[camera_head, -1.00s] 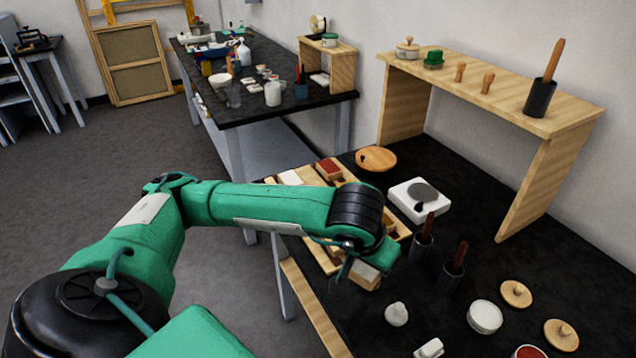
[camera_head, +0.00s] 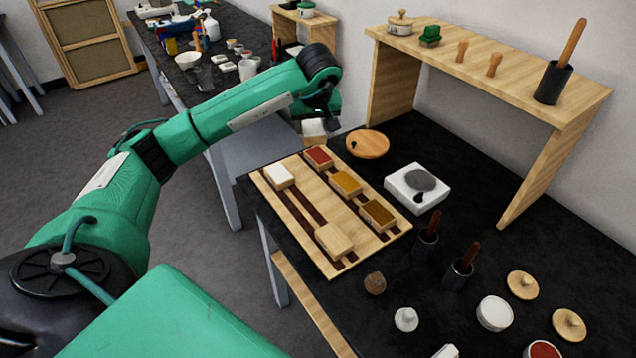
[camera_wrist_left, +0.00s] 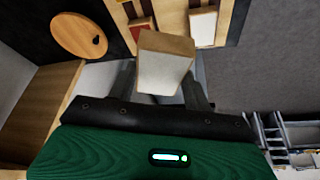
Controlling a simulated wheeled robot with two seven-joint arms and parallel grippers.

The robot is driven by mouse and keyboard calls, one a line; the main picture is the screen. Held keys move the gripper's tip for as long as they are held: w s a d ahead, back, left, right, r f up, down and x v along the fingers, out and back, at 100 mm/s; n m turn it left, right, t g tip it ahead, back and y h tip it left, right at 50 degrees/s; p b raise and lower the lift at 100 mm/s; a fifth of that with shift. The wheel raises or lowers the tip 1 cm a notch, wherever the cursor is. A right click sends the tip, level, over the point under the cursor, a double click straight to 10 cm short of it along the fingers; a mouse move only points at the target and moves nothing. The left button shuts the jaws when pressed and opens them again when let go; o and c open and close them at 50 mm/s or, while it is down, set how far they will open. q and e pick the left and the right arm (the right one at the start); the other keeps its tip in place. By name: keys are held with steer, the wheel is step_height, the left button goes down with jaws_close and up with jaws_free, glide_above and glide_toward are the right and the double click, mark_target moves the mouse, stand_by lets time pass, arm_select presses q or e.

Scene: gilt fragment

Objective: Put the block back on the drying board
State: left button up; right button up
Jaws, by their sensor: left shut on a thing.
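My left gripper (camera_head: 320,115) is shut on a pale block (camera_head: 314,132) with a tan side, holding it in the air beyond the far left end of the drying board. In the left wrist view the block (camera_wrist_left: 163,70) sits tilted between the two fingers (camera_wrist_left: 160,92), and the board (camera_wrist_left: 173,18) lies past it. The wooden drying board (camera_head: 322,197) has dark slots and lies on the black table. It bears a white block (camera_head: 280,176), a red block (camera_head: 318,156), a yellow block (camera_head: 346,184), an ochre block (camera_head: 378,213) and a tan block (camera_head: 334,240). My right gripper is not in view.
A round wooden palette (camera_head: 368,144) and a white slab (camera_head: 416,188) lie right of the board. Dark pots (camera_head: 425,245) with handles, a brown lump (camera_head: 374,283) and a white knob (camera_head: 405,319) stand nearer. A wooden shelf (camera_head: 490,75) stands behind.

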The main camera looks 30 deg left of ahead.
arm_select(q)
step_height(320, 180, down, 12)
steer(key=p, duration=0.2)
steer(key=shift+f+p, duration=0.25)
steer(key=shift+p, duration=0.1)
step_height(320, 180, down, 4)
steer(key=shift+d+f+p, duration=0.1)
steer(key=shift+f+p, duration=0.15)
steer(key=shift+p, duration=0.3)
steer(key=shift+f, duration=0.25)
steer(key=o, duration=0.8)
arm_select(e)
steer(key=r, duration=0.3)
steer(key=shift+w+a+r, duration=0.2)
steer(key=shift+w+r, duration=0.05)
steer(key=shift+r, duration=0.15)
arm_select(q)
steer(key=shift+r, duration=0.15)
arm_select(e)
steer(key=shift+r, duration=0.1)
arm_select(q)
steer(key=shift+r, duration=0.15)
steer(key=b+v, duration=0.3)
steer(key=v, duration=0.8)
steer(key=shift+s+r+b, duration=0.15)
steer(key=shift+r+b, duration=0.15)
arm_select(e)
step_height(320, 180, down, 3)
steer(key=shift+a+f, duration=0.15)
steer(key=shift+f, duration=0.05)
